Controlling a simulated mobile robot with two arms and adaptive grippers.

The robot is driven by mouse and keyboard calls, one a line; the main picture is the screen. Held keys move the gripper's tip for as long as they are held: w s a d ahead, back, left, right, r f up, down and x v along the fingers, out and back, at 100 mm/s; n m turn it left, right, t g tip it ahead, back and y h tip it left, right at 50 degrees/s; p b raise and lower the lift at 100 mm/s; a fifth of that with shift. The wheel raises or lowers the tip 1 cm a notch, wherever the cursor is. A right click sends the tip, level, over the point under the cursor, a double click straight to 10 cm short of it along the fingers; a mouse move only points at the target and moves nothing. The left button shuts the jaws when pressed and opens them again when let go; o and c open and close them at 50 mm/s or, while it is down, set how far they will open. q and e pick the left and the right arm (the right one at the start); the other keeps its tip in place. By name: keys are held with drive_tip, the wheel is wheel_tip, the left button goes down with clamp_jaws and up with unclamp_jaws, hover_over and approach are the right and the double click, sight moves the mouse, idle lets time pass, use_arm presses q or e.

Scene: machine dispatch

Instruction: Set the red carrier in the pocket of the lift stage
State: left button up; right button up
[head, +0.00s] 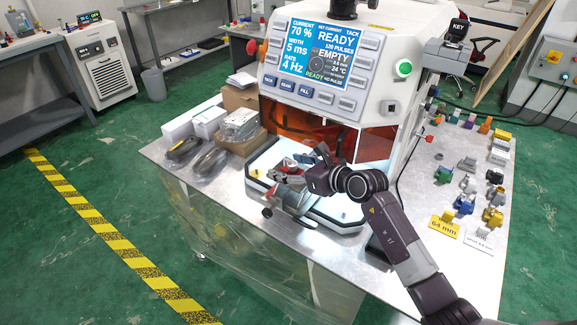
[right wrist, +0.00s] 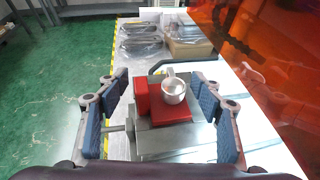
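The red carrier (right wrist: 168,112) shows in the right wrist view, a red block with an upright part at its left and a small silvery cup-like part (right wrist: 172,90) on it. It sits on the grey metal lift stage (right wrist: 165,143); I cannot tell how deep in the pocket it is. My right gripper (right wrist: 158,88) is open, with one blue-padded finger on each side of the carrier and gaps between. In the head view the right gripper (head: 306,164) partly covers the carrier (head: 287,166) above the stage (head: 295,199). My left gripper is out of view.
The machine (head: 340,60) with its screen and orange guard (head: 315,130) stands close behind the stage. Boxes (head: 208,122) and bagged tools (head: 200,155) lie to the left.

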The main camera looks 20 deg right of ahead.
drive_tip(key=shift+r, duration=0.1)
drive_tip(key=shift+s+d+r, duration=0.15)
drive_tip(key=shift+s+d, duration=0.15)
drive_tip(key=shift+s, duration=0.1)
drive_tip(key=s+d+b, duration=0.4)
drive_tip(key=s+d, duration=0.2)
drive_tip(key=s, duration=0.6)
drive_tip(key=shift+s+r, duration=0.2)
drive_tip(key=shift+r, duration=0.25)
